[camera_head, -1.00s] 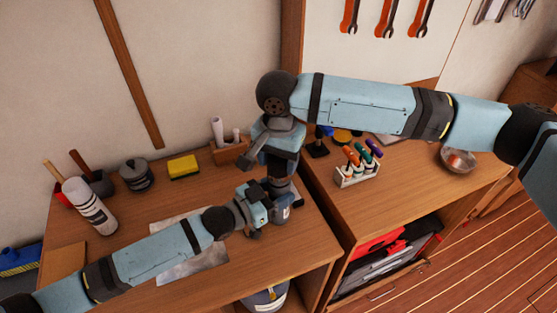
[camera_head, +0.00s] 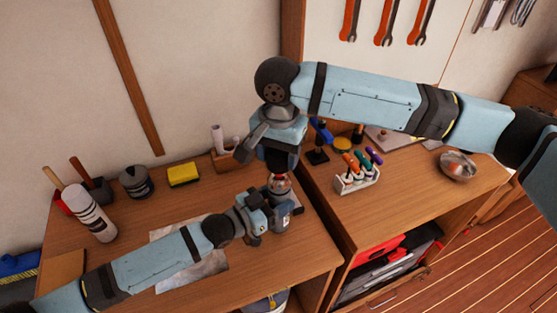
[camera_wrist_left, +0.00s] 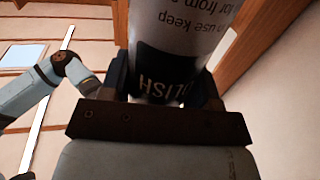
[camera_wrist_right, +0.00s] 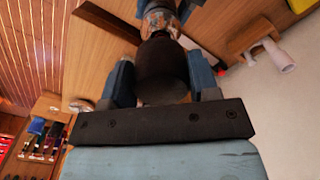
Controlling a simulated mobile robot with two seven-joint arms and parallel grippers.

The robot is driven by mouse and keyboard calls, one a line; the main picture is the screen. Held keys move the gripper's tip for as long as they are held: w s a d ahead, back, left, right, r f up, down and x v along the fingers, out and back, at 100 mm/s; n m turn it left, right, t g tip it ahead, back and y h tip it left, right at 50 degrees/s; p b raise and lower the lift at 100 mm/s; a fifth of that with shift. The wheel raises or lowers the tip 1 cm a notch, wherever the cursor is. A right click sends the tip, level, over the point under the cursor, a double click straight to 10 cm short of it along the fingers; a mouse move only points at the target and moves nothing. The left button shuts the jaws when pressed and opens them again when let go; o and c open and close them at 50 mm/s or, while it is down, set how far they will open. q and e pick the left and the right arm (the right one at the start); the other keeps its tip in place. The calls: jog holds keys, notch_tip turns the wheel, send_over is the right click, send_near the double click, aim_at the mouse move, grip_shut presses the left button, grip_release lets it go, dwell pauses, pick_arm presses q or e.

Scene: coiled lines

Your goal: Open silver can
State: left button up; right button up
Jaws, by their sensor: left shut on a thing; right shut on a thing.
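My right gripper (camera_head: 281,158) is above the can, pointing down, shut on a dark cap (camera_wrist_right: 163,72). The cap is apart from the can, and the can's reddish top shows below it. In the right wrist view the can's top (camera_wrist_right: 158,22) is beyond the cap. The right arm partly hides the area behind.
A wooden holder (camera_head: 232,160) is behind my grippers. A rack of coloured tools (camera_head: 356,180) and a metal bowl (camera_head: 458,165) are on the right bench.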

pick_arm(q)
jog(key=o, duration=1.4)
